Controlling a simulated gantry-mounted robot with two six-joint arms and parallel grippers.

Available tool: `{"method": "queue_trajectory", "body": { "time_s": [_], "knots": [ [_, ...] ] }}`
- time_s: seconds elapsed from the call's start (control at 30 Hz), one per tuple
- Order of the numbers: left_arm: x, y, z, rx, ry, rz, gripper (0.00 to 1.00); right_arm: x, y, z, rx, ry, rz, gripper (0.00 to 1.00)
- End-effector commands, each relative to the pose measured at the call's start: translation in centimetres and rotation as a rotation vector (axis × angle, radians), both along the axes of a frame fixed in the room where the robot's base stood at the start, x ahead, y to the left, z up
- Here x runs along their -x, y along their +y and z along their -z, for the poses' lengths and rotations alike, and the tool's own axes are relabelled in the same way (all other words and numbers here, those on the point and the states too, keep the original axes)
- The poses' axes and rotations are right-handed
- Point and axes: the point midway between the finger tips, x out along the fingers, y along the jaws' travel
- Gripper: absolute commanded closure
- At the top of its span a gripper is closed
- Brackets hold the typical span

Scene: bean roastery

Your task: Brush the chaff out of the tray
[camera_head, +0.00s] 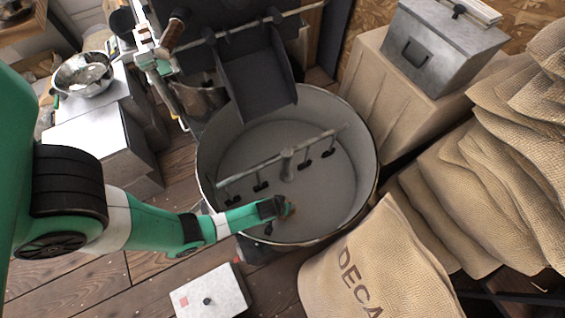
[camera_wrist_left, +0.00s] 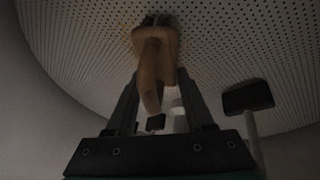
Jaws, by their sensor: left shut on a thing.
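The round grey metal tray (camera_head: 355,150) fills the middle of the head view, with a stirring arm (camera_head: 262,160) and dark paddles across it. My left gripper (camera_head: 281,207) reaches over the near left rim and is low inside the tray. It is shut on a wooden brush (camera_head: 290,209). In the left wrist view the brush (camera_wrist_left: 155,65) is between the fingers (camera_wrist_left: 158,95), its dark bristles at the perforated tray floor (camera_wrist_left: 225,35). I cannot tell whether they touch it. My right gripper is not in view.
A paddle (camera_wrist_left: 248,97) hangs close right of the brush in the wrist view. A dark chute (camera_head: 258,85) overhangs the tray's back. A DECAF sack (camera_head: 370,265) stands near right, a metal box (camera_head: 440,55) behind right.

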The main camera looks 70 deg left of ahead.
Motion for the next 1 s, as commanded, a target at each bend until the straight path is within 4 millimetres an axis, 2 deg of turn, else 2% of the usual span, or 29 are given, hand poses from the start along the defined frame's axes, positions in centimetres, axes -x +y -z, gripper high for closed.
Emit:
{"method": "queue_trajectory", "body": {
  "time_s": [0.13,0.37,0.73,1.0],
  "knots": [
    [-0.2,-1.2,0.2,0.0,0.001,0.002,0.92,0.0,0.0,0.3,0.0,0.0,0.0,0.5],
    [-0.2,-1.6,0.2,0.0,0.001,0.0,0.92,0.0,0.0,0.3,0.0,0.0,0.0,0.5],
    [-0.8,-5.1,0.0,0.003,0.0,0.001,0.92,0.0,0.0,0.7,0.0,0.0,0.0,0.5],
    [-1.3,-5.6,-0.2,0.007,-0.006,-0.002,0.92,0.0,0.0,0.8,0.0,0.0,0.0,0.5]
  ]
}}
